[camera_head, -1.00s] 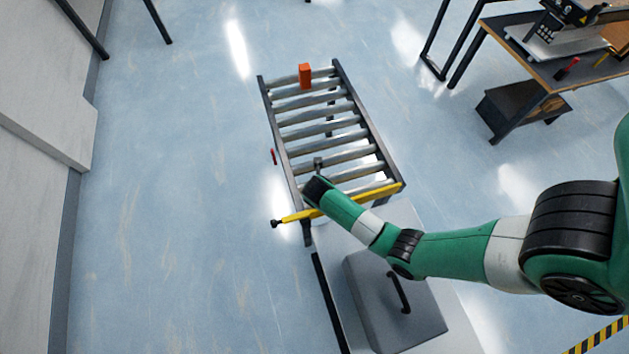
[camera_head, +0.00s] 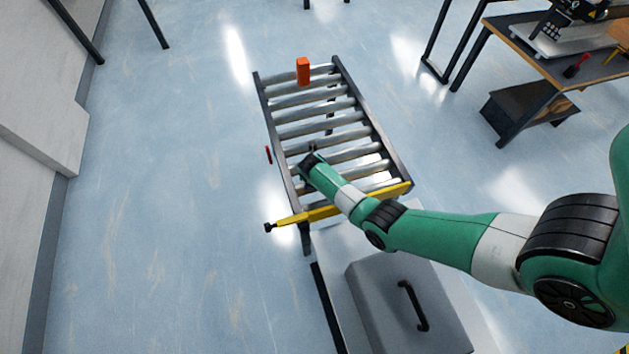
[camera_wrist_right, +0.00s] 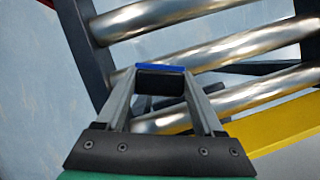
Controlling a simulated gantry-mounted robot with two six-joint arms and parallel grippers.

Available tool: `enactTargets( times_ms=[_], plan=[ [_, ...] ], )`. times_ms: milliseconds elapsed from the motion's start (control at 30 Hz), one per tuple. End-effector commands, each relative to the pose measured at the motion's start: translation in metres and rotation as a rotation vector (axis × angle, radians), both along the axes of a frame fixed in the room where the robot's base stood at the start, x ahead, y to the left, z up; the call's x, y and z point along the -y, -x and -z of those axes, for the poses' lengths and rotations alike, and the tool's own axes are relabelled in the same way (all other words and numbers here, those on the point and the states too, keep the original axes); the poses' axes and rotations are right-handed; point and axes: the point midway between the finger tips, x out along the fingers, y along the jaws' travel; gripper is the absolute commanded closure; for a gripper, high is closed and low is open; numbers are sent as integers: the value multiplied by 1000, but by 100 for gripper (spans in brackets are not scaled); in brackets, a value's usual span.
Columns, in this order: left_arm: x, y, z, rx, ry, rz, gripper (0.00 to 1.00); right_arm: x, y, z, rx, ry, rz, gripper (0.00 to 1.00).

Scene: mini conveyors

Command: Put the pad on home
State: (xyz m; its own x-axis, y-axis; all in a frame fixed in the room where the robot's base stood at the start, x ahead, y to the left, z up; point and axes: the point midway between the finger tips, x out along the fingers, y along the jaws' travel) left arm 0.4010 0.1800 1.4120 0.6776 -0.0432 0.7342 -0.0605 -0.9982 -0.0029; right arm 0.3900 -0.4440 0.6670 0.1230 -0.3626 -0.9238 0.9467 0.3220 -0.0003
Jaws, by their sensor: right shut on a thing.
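My right gripper (camera_wrist_right: 160,85) is shut on a small dark piece with a blue edge (camera_wrist_right: 160,67), which appears to be the pad. In the head view my right gripper (camera_head: 312,148) is over the near half of the roller conveyor (camera_head: 318,131), close to its left rail. The held piece is too small to make out there. In the wrist view the rollers lie beyond and below it, and I cannot tell whether it touches them. I cannot pick out a place marked home. My left gripper is not in view.
An orange block (camera_head: 303,71) stands at the conveyor's far end. A small red part (camera_head: 268,154) is by the left rail. A yellow bar (camera_head: 320,213) crosses the near end. A grey box with a handle (camera_head: 405,305) is nearer. The middle rollers are clear.

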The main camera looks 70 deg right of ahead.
Motion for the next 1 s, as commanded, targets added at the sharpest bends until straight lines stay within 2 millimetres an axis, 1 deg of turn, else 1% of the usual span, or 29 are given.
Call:
enactTargets(
  times_ms=[133, 267, 300, 433, 467, 767, 867, 967, 1000],
  plan=[
    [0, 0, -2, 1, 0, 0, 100, 0, 0, -3, 1, 1, 0, 75],
    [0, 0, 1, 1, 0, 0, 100, 0, 0, 2, 1, 1, 0, 75],
    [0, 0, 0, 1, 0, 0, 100, 0, 0, 1, 1, 1, 0, 27],
    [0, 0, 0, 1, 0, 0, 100, 0, 0, 1, 0, 1, 0, 4],
    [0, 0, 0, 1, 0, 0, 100, 0, 0, 1, 0, 1, 0, 1],
    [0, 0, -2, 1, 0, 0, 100, 0, 0, -2, 1, 1, 0, 1],
    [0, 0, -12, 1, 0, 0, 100, -3, 0, -14, 1, 1, 0, 1],
    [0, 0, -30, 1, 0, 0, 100, -9, 3, -34, 2, 1, -2, 1],
    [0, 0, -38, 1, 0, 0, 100, -13, 4, -44, 1, 1, -3, 1]
  ],
)
